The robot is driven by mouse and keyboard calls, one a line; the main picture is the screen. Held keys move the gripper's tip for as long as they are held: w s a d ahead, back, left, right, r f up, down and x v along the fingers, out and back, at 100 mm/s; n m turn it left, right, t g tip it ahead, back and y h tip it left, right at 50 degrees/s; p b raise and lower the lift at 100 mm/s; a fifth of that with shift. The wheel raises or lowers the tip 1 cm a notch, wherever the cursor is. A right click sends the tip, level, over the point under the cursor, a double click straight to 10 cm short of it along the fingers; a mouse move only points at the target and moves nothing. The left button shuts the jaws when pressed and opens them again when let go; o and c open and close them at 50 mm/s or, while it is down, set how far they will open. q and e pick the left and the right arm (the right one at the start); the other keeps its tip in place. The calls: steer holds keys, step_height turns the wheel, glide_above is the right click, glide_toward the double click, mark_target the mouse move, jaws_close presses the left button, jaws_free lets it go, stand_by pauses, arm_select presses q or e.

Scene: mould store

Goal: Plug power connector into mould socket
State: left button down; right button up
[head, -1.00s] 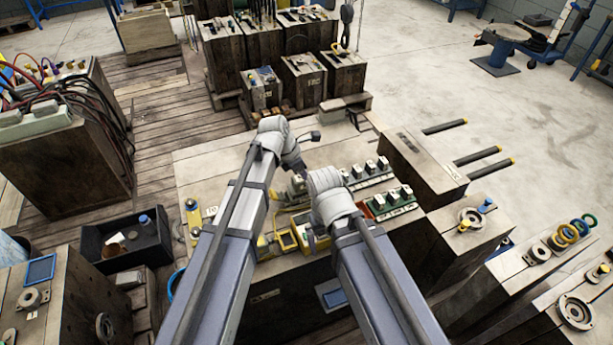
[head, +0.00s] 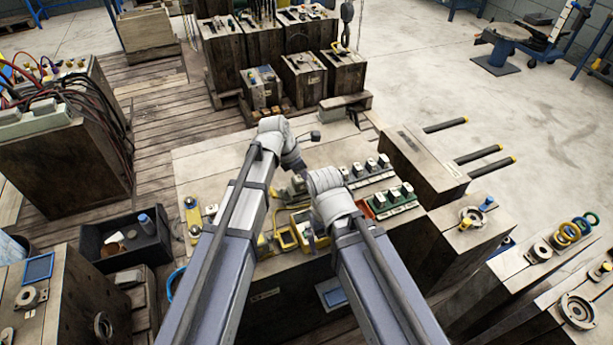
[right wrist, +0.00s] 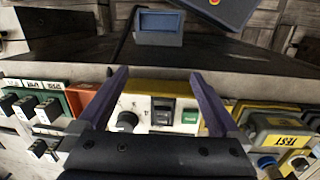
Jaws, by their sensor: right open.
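My right gripper (right wrist: 158,77) is open and empty in the right wrist view, with its two fingers apart above a yellow control box (right wrist: 145,88). The box has a black knob (right wrist: 127,121) and dark and green switches between and below the fingers. In the head view my right wrist (head: 328,195) is over the front of the middle block and hides most of its gripper. My left wrist (head: 292,158) is bent over the same block; its fingers cannot be made out. I cannot pick out the power connector or the mould socket with certainty.
Green-based switch rows (head: 392,200) and yellow boxes crowd the block top (head: 225,165). A blue-grey box (right wrist: 160,38) sits on the block's front side. A black bin (head: 103,252) stands at left. Forked bars (head: 478,155) stick out at right.

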arm_select(q)
steer(key=shift+f+b, duration=0.35)
steer(key=shift+f, duration=0.05)
stand_by(0.5)
jaws_free()
stand_by(0.5)
steer(key=shift+r, duration=0.1)
step_height(320, 180, up, 8)
steer(key=p, duration=0.7)
steer(key=shift+f+p, duration=0.25)
steer(key=shift+p, duration=0.1)
steer(key=shift+f, duration=0.2)
